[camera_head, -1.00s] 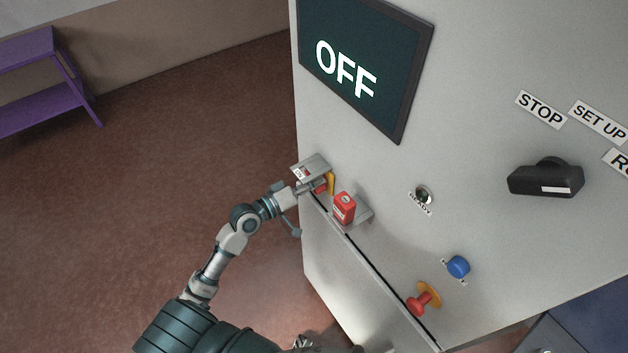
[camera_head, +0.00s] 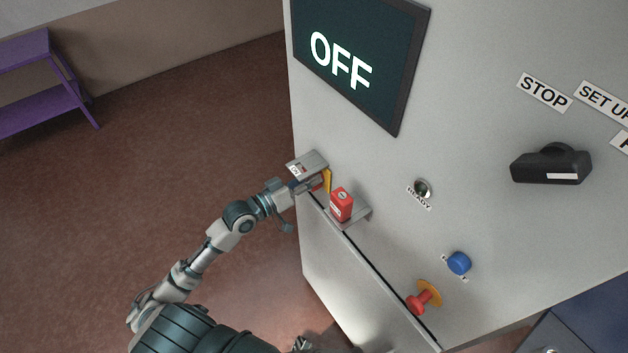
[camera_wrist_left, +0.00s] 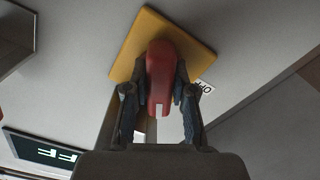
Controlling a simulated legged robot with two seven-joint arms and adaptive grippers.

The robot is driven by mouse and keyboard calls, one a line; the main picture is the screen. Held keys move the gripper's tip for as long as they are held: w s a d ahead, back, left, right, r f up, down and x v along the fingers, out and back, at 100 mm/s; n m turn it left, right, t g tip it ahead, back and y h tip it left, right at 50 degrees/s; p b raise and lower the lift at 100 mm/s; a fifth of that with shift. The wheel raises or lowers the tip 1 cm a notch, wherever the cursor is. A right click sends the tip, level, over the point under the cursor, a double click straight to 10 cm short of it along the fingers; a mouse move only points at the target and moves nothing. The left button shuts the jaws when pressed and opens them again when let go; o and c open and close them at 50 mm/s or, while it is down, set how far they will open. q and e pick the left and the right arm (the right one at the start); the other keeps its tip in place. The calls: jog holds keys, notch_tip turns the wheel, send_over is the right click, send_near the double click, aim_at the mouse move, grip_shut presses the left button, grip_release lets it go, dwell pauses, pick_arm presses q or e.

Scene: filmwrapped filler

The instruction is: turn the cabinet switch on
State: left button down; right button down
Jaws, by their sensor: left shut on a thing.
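The cabinet switch shows in the left wrist view as a red handle (camera_wrist_left: 160,75) on a square yellow plate (camera_wrist_left: 186,42). In the head view, only the yellow plate (camera_head: 327,181) shows well, at the cabinet's left edge under a small grey ledge. My left gripper (camera_head: 314,185) reaches it from the left. In the left wrist view its fingers (camera_wrist_left: 160,92) are shut on the red handle, one on each side. A small OFF label (camera_wrist_left: 203,86) lies beside the plate. The cabinet's screen (camera_head: 355,65) reads OFF. My right gripper does not show.
A grey ledge (camera_head: 307,163) sits just above the gripper. A red box (camera_head: 341,205) stands on a bracket close by. A black knob (camera_head: 550,164), blue button (camera_head: 459,263) and red-and-yellow button (camera_head: 420,300) stick out further right.

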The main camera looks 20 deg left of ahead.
pick_arm(q)
jog(key=m, duration=0.6)
jog(key=shift+a+r+t, duration=0.15)
jog(key=shift+r+t, duration=0.15)
jog(key=shift+r, duration=0.05)
dwell(0.4)
